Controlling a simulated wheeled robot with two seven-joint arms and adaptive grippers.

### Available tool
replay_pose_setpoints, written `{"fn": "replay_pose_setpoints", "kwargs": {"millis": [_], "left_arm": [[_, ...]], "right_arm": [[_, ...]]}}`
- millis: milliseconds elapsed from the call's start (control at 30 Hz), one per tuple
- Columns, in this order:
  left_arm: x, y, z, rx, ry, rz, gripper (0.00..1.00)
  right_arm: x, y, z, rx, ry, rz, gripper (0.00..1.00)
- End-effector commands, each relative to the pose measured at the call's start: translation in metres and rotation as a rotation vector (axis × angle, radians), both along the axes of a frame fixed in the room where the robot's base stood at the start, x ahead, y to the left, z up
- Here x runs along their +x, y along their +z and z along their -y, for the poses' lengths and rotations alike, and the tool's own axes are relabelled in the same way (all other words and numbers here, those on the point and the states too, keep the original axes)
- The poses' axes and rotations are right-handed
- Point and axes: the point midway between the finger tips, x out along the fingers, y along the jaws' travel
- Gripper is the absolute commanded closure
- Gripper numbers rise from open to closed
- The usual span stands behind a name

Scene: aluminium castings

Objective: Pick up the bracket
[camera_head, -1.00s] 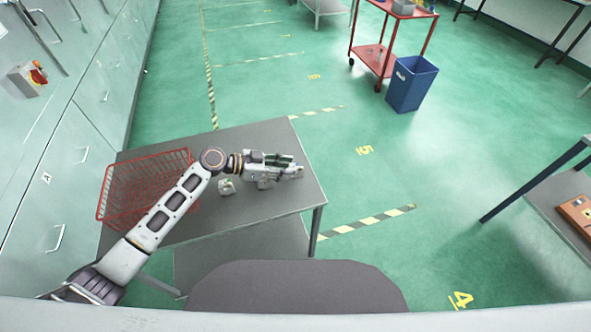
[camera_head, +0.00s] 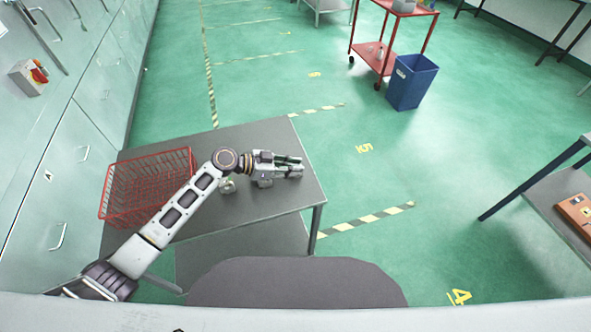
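My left arm reaches in from the left over the grey table (camera_head: 262,209). Its gripper (camera_head: 298,167) points right, above the table's right part. Its two fingers look apart, with nothing visible between them. A small light-grey metal casting (camera_head: 228,187) lies on the table beside my forearm, partly covered by it. Another grey casting (camera_head: 265,184) shows just below the gripper body, partly hidden by it. Both are too small to tell which is the bracket. My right gripper is not in view.
A red wire basket (camera_head: 122,192) stands on the table's left end, partly behind my arm. A dark grey chair-like shape (camera_head: 295,284) is in front. Grey cabinets line the left. A blue bin (camera_head: 412,84) and a red cart (camera_head: 374,57) stand at the back.

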Motion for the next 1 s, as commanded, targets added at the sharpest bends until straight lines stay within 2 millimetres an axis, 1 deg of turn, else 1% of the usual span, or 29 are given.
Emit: {"fn": "replay_pose_setpoints", "kwargs": {"millis": [33,100,467,633,867,1000], "left_arm": [[0.000,0.000,0.000,0.000,0.000,0.000,0.91],[0.000,0.000,0.000,0.000,0.000,0.000,1.00],[0.000,0.001,0.000,0.000,0.000,0.000,1.00],[0.000,0.006,0.000,0.000,-0.001,0.002,1.00],[0.000,0.027,0.000,0.001,-0.002,0.004,1.00],[0.000,0.048,0.000,0.000,-0.001,0.004,1.00]], "right_arm": [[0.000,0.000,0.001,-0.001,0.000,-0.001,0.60],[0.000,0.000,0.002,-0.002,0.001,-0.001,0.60],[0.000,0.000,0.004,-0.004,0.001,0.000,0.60],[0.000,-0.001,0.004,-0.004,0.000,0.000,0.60],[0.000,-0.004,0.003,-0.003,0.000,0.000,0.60],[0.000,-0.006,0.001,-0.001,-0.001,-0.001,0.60]]}}
